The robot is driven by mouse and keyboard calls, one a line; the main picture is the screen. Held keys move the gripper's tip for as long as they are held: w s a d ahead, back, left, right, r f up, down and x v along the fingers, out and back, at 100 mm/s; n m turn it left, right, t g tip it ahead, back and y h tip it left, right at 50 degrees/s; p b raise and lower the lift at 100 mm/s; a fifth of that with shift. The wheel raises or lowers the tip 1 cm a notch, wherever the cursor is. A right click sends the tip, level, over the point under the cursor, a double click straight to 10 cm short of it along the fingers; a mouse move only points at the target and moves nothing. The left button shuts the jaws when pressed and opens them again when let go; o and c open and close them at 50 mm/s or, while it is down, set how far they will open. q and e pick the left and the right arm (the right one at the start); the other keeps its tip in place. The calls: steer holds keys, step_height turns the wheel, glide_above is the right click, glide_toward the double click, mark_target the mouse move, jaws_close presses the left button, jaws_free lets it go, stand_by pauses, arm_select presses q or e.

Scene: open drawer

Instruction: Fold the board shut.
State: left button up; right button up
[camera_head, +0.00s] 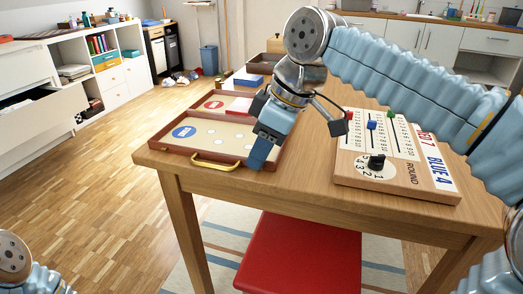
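The board (158,142) lies open on the wooden table, left of the middle. It has a reddish-brown rim, a pale inner face with several white spots, a blue round label, a red round label and a gold handle (217,163) on its front edge. My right gripper (259,152) points down over the board's right front corner and hides part of it. Whether it touches the board I cannot tell. Its fingers show edge-on, so their opening is unclear. Part of my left arm shows at the bottom left, but its gripper is out of view.
A wooden scoreboard (433,185) with pegs and a black knob lies on the table's right side. A blue box (249,80) and a brown tray (262,65) sit behind the board. A red seat (300,255) stands below the table's front edge. Bare tabletop (308,160) separates board and scoreboard.

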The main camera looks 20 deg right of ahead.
steer(key=shift+c, duration=0.5)
jaws_close()
steer(key=shift+r+p, duration=0.35)
steer(key=shift+p, duration=0.15)
arm_select(q)
step_height(320, 180, up, 14)
steer(key=d+p, duration=0.2)
steer(key=p, duration=1)
steer(key=shift+s+f+p, duration=0.25)
steer(key=shift+s+p, duration=0.15)
arm_select(e)
steer(key=w+d+r+g+y, duration=0.1)
steer(key=w+r, duration=0.3)
steer(key=r, duration=0.4)
steer(key=shift+d+r+m+g, duration=0.2)
steer(key=shift+d+m+g, duration=0.1)
steer(key=shift+d+g, duration=0.45)
arm_select(q)
steer(key=shift+d, duration=0.1)
arm_select(e)
steer(key=shift+d, duration=0.1)
